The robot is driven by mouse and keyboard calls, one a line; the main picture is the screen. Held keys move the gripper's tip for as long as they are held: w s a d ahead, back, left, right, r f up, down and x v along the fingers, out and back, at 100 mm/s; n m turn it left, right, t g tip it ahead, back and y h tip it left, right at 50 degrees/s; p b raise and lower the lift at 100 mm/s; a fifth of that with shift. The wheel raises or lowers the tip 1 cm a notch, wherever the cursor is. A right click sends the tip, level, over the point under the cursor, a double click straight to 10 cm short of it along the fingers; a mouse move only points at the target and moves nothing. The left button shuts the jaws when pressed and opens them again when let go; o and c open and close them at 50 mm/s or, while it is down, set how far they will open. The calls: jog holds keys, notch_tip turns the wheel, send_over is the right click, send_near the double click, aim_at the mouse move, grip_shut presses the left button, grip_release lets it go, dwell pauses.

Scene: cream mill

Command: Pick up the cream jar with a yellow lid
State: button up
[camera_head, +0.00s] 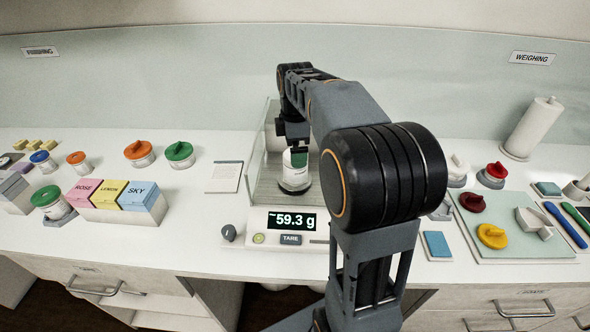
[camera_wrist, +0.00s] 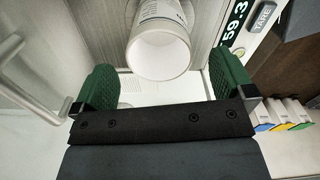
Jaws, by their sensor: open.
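A white jar (camera_head: 294,181) stands inside the glass chamber of the scale (camera_head: 265,247), which reads 59.3 g. In the wrist view the jar (camera_wrist: 160,52) shows a round, pale open-looking end and printed text, with no yellow lid on it. My gripper (camera_head: 298,152) is in the chamber at the jar's upper part, partly hidden by my arm. In the wrist view my gripper (camera_wrist: 162,80) has its green fingers spread on either side of the jar, with gaps. A yellow lid (camera_head: 492,236) with a knob sits on the pale mat (camera_head: 520,250) at the right.
Lidded jars stand at the left, with orange lids (camera_head: 139,149), a green lid (camera_head: 179,151) and others. Coloured boxes (camera_head: 138,197) stand at front left. Chamber walls surround my gripper closely.

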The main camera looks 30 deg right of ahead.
jog(key=shift+f, duration=3.1)
jog(key=c, duration=1)
jog(key=shift+r, duration=0.1)
jog(key=shift+c, duration=0.2)
